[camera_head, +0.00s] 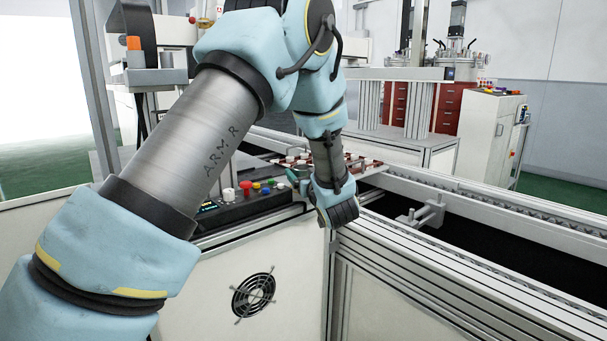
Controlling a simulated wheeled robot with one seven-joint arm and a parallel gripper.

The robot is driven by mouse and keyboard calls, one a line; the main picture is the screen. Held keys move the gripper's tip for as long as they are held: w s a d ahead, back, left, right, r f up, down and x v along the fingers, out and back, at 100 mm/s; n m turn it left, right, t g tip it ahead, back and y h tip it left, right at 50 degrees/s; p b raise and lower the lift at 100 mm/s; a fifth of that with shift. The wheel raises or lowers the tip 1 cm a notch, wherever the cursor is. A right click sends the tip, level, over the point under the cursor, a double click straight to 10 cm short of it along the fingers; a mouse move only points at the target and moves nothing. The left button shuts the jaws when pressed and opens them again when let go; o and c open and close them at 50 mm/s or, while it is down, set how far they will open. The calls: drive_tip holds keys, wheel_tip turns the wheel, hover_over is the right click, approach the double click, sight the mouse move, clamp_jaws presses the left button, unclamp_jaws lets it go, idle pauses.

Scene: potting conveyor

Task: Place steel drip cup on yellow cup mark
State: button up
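My gripper (338,213) is at the end of my arm, low over the near edge of the conveyor frame, right of the button panel. Only its dark outer side shows, so its fingertips and anything between them are hidden. I cannot make out the steel drip cup or the yellow cup mark in this view. My arm covers much of the middle of the picture.
The button panel (232,212) sits left of my gripper on a white cabinet with a fan (253,295). A reddish board (368,162) with small white parts lies behind my wrist. The conveyor rail (480,205) runs right, with a metal bracket (428,214) beside a dark channel.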

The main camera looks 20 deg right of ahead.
drive_tip(key=shift+s+r, duration=0.15)
drive_tip(key=s+a+b, duration=0.1)
drive_tip(key=s, duration=1)
drive_tip(key=shift+s+a, duration=0.15)
drive_tip(key=shift+s, duration=0.2)
